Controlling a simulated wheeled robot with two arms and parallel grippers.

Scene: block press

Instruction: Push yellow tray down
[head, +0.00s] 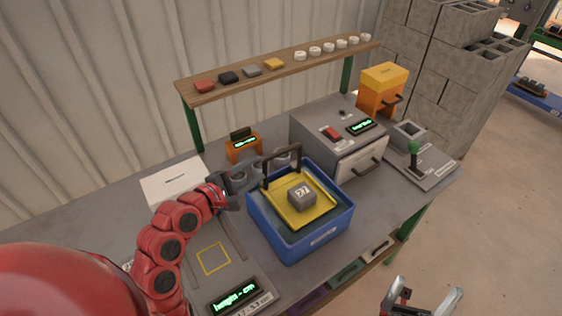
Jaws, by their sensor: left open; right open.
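The yellow tray (289,213) sits inside the blue box (320,238), slightly tilted in the picture, its surface near the box's upper rim. A grey cube (301,195) with a white mark rests on the tray. My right gripper (419,304) is open and empty at the bottom right, away from the bench.
A grey machine (341,140) with a display stands behind the box. A lever panel (425,160) with a green knob is to the right. A small orange display unit (243,145) is behind. A shelf (285,66) holds coloured blocks and white discs. A height display (240,296) lies in front.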

